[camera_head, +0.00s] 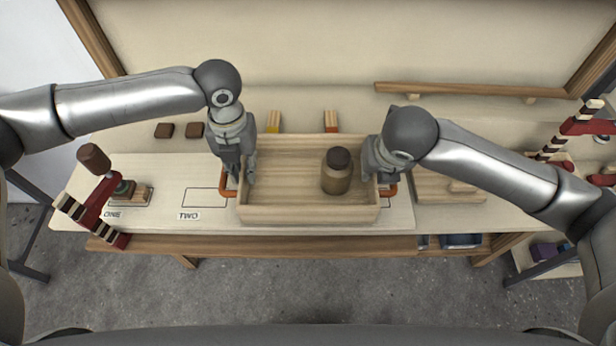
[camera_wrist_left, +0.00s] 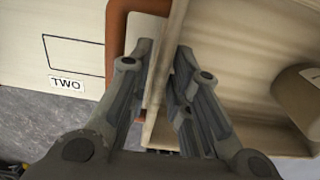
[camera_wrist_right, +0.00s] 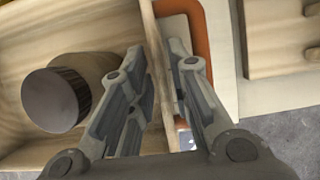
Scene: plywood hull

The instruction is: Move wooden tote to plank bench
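The wooden tote (camera_head: 310,215) is a shallow pale box with an orange handle at each end. It is over the middle of the pale wooden bench (camera_head: 155,175); I cannot tell whether it touches it. A brown jar with a dark lid (camera_head: 337,172) stands inside it. My left gripper (camera_head: 238,175) straddles the tote's left wall (camera_wrist_left: 160,110), one finger inside and one outside, closed on it. My right gripper (camera_head: 380,170) does the same at the right wall (camera_wrist_right: 158,90). Its fingertips are partly hidden in the head view.
More striped red pieces (camera_head: 580,125) are far right. The outlined TWO area is clear.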

